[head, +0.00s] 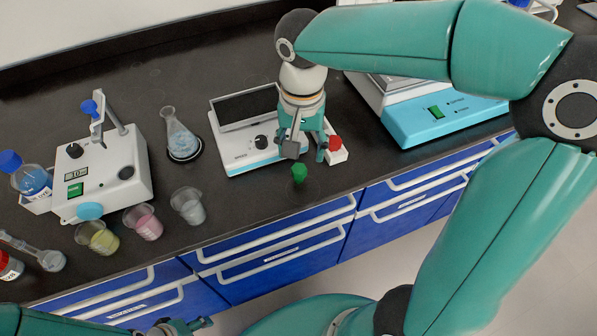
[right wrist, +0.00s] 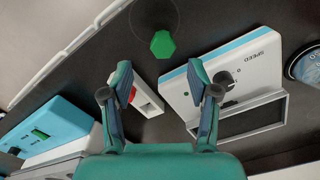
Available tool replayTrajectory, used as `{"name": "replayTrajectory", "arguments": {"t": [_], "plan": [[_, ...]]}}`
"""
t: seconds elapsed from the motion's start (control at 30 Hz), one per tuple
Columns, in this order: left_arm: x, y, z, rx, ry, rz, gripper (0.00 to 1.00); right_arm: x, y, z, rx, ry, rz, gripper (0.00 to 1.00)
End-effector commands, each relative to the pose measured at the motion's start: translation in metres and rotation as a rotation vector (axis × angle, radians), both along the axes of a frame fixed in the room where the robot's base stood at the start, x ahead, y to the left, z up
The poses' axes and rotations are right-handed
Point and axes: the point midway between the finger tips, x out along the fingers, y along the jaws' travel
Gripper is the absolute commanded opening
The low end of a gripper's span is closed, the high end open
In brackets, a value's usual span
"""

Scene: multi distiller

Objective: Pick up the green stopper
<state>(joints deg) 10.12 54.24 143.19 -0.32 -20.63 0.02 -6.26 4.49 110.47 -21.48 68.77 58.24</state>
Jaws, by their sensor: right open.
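The green stopper (head: 299,173) stands on the black bench top near its front edge. It also shows in the right wrist view (right wrist: 162,44), beyond the fingertips and roughly centred between them. My right gripper (head: 307,152) hangs above the bench just behind the stopper, pointing down. In the right wrist view its fingers (right wrist: 160,82) are spread apart with nothing between them, and the stopper is clear of both. My left gripper (head: 182,326) shows only in part at the bottom edge, far from the stopper.
A white stirrer (head: 245,155) with a dark display and a white block with a red button (head: 338,153) lie close to the right gripper. A blue-and-white device (head: 440,118) stands right. A flask (head: 181,140) and several cups stand left. Blue drawers (head: 275,262) lie below the edge.

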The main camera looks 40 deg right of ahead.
Motion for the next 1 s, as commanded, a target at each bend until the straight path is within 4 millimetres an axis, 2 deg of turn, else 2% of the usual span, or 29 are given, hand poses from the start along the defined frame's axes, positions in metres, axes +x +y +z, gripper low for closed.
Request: {"name": "replayTrajectory", "arguments": {"t": [0.1, 0.37, 0.63, 0.93, 1.0], "plan": [[0.000, 0.000, -0.002, 0.000, 0.000, 0.000, 0.51, 0.000, 0.000, -0.015, 0.000, 0.001, -0.001, 0.60], [0.000, 0.000, -0.002, 0.000, 0.000, 0.000, 0.51, 0.000, 0.001, -0.032, 0.001, 0.004, -0.001, 0.60], [0.000, 0.000, -0.003, 0.000, 0.000, 0.000, 0.51, 0.001, 0.004, -0.068, 0.001, 0.004, -0.002, 0.60], [0.000, 0.000, -0.003, 0.000, 0.000, 0.000, 0.51, 0.002, 0.004, -0.072, 0.001, -0.001, -0.003, 0.60], [0.000, 0.000, -0.003, 0.000, 0.000, 0.000, 0.51, 0.002, 0.004, -0.072, 0.001, -0.001, -0.003, 0.48]]}}
